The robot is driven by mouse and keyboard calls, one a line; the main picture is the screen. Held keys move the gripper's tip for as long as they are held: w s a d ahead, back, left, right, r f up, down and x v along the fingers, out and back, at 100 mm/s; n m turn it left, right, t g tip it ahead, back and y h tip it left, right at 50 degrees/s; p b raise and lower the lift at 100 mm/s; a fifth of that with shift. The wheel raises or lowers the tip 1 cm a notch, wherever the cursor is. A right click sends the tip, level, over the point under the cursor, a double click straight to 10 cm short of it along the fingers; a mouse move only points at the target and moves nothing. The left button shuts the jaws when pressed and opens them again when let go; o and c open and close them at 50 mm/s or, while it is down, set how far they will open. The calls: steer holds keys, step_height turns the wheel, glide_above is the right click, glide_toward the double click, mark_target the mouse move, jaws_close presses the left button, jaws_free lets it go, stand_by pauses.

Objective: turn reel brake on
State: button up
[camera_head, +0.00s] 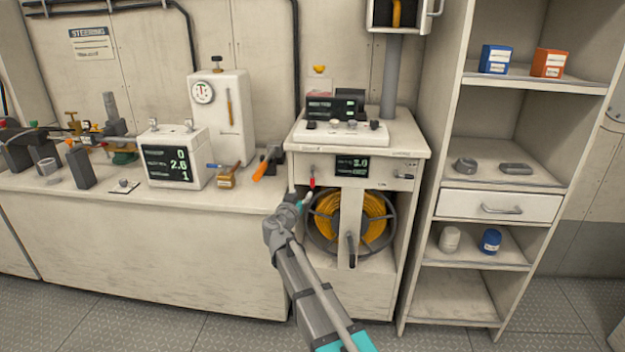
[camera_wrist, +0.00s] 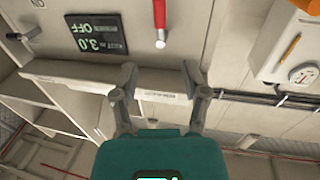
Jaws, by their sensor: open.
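The reel (camera_head: 373,222) with yellow hose or line sits in an open bay of the white cabinet, with a dark crank handle in front. A small red lever (camera_head: 312,182) is on the panel above it, at the left. In the wrist view, which is upside down, the red lever (camera_wrist: 159,14) has a pale tip. Beside it a dark display (camera_wrist: 91,36) reads OFF and 3.0; it is also in the head view (camera_head: 352,167). My gripper (camera_head: 299,194) is open near the lever. In the wrist view its empty fingers (camera_wrist: 160,78) are apart from the lever.
A shelf unit (camera_head: 455,190) stands to the right with boxes and cans. The bench (camera_head: 130,235) at the left carries a white instrument box (camera_head: 175,155) and an orange-handled tool (camera_head: 265,165) near the cabinet. The floor in front is clear.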

mark_target(312, 179)
steer(key=x, duration=1.1)
steer(key=shift+w+d, duration=0.1)
steer(key=shift+w, duration=0.1)
jaws_close()
